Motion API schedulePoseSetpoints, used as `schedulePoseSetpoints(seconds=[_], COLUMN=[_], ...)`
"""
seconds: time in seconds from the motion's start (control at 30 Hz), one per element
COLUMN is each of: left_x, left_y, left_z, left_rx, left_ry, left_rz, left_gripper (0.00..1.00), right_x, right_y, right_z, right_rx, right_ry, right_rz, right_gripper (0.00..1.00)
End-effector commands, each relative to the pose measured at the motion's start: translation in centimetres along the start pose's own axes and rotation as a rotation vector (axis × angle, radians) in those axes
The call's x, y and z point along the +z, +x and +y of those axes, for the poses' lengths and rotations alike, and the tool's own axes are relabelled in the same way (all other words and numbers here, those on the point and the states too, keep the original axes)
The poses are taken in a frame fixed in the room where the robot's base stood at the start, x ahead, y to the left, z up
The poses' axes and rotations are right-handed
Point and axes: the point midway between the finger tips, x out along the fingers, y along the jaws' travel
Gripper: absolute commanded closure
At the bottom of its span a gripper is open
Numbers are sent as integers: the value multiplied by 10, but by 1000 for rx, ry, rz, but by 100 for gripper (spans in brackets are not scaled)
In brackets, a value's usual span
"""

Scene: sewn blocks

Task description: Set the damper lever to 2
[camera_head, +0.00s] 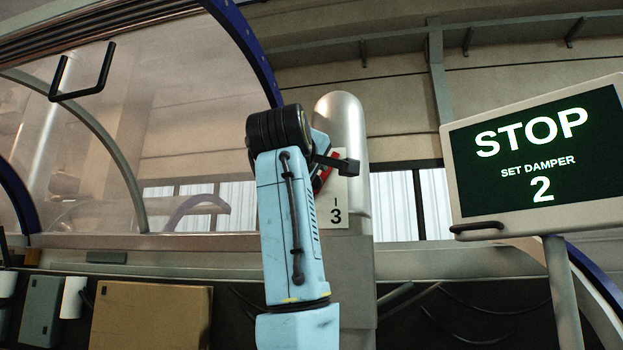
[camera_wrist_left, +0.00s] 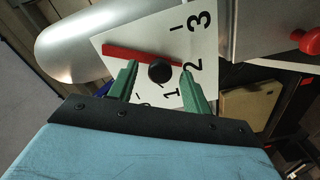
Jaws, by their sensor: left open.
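A white plate (camera_wrist_left: 186,30) carries the numbers 1, 2 and 3; part of its scale is covered. A red bar (camera_wrist_left: 135,54), which looks like the damper lever, crosses it, its right end beside the 2. A round black knob (camera_wrist_left: 159,72) shows below the bar. My left gripper (camera_wrist_left: 160,73) is open, its green fingers on either side of the knob; contact cannot be told. In the head view, my left arm hides most of the plate (camera_head: 337,203), leaving the 3 and a bit of red visible. My right gripper is out of view.
A screen (camera_head: 540,165) at the right reads "STOP, SET DAMPER 2". A rounded metal column (camera_head: 343,115) stands behind my left arm. A clear curved cover (camera_head: 190,100) with a black handle (camera_head: 85,85) is at left. A red knob (camera_wrist_left: 308,40) sits right in the wrist view.

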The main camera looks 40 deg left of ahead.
Motion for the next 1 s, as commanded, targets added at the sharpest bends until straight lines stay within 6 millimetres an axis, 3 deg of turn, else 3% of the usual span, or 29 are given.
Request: schedulePoseSetpoints(seconds=[0.17,0.5,0.7,1.0], left_x=[1,1,0,0], left_y=[-16,-90,-122,-134], left_z=[0,-1,0,0], left_rx=[3,5,4,1], left_ry=[0,-1,-1,0], left_rz=[1,2,3,1], left_gripper=[51,51,51,51], right_x=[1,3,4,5], right_y=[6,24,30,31], right_z=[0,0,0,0], right_rx=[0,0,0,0], right_ry=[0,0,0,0], right_rz=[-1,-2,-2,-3], right_gripper=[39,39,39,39])
